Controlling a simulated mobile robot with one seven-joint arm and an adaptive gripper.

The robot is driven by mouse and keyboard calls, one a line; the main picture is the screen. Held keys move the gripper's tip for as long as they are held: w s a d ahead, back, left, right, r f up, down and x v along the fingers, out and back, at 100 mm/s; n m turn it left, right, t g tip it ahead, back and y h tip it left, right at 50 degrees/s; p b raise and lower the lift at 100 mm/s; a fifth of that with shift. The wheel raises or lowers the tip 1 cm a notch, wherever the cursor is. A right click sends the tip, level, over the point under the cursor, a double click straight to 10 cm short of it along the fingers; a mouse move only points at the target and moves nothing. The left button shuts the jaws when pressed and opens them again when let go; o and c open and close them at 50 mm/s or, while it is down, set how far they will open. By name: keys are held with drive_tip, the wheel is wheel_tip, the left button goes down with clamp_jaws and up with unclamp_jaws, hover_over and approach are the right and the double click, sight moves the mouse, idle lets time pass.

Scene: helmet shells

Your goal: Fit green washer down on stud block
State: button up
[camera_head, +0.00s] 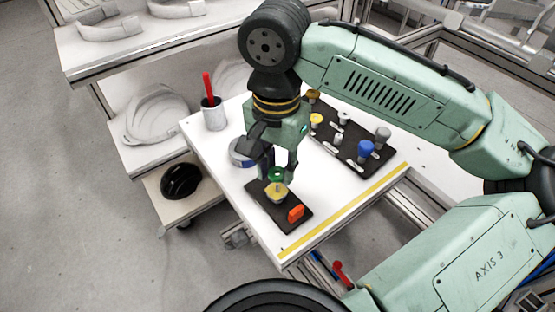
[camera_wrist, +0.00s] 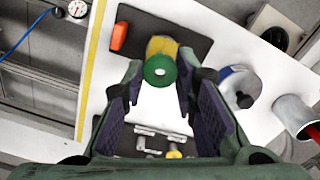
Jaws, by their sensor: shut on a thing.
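The green washer (camera_head: 277,174) is a small ring with a pale centre hole. It sits between the fingertips of my gripper (camera_head: 279,170), which is shut on it. In the wrist view the washer (camera_wrist: 160,72) lies between the finger ends of my gripper (camera_wrist: 160,78). A yellow piece (camera_head: 276,193), seemingly the stud block, stands on a dark mat (camera_head: 263,207) just below the washer. In the wrist view the washer partly covers this yellow piece (camera_wrist: 161,45). I cannot tell whether the washer touches it, and the stud is not clearly visible.
An orange block (camera_head: 296,213) stands on the same mat, close to the yellow piece. A round grey container (camera_head: 240,153) and a grey cup (camera_head: 214,116) with a red tool stand left. A dark tray (camera_head: 378,163) with several knobbed parts lies behind. A yellow strip (camera_head: 335,214) marks the table edge.

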sight(277, 185)
drive_tip(key=shift+f+b, duration=0.3)
drive_tip(key=shift+f, duration=0.45)
drive_tip(key=shift+p, duration=0.8)
idle(1.0)
drive_tip(key=shift+f+b, duration=1)
drive_tip(key=shift+f, duration=0.7)
drive_tip(key=shift+r, duration=0.15)
drive_tip(key=shift+r+p, duration=1.3)
drive_tip(key=shift+p, duration=0.1)
drive_tip(key=shift+p, duration=0.7)
idle(0.8)
drive_tip(key=shift+f, duration=0.45)
